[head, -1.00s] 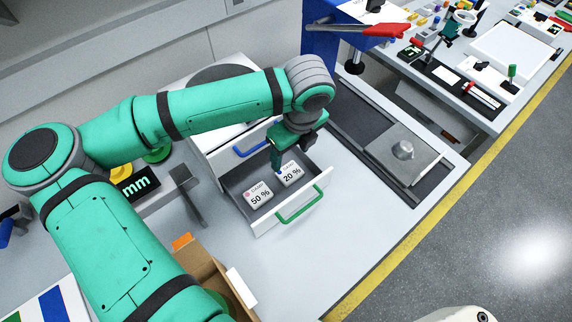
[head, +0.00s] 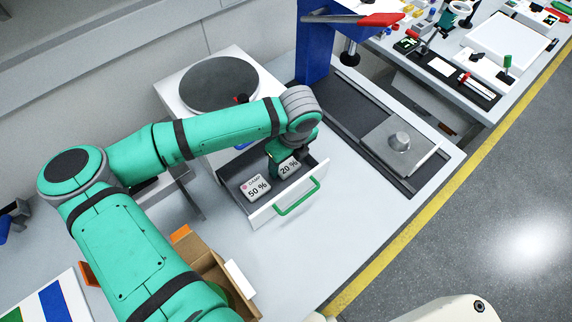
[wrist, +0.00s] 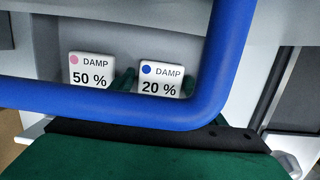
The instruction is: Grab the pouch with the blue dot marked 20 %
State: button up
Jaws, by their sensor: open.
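The pouch with the blue dot marked 20 % (head: 289,168) lies in the open drawer (head: 260,217), at its right part. The wrist view shows its white face with the blue dot and "DAMP" (wrist: 160,79); its lower edge is hidden behind a blue handle. A second pouch with a pink dot marked 50 % (head: 256,188) lies left of it; it also shows in the wrist view (wrist: 91,70). My gripper (head: 283,164) is down at the 20 % pouch. Its dark green fingertips (wrist: 156,83) show on either side of that pouch, jaws open. Contact cannot be told.
The blue handle (wrist: 233,50) of the upper drawer crosses close in front of my wrist camera. The open drawer has a green handle (head: 297,198). A round dark plate (head: 219,84) tops the cabinet. An open cardboard box (head: 205,262) stands nearer.

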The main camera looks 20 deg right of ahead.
jog(key=c, duration=0.8)
jog(key=shift+r, duration=0.15)
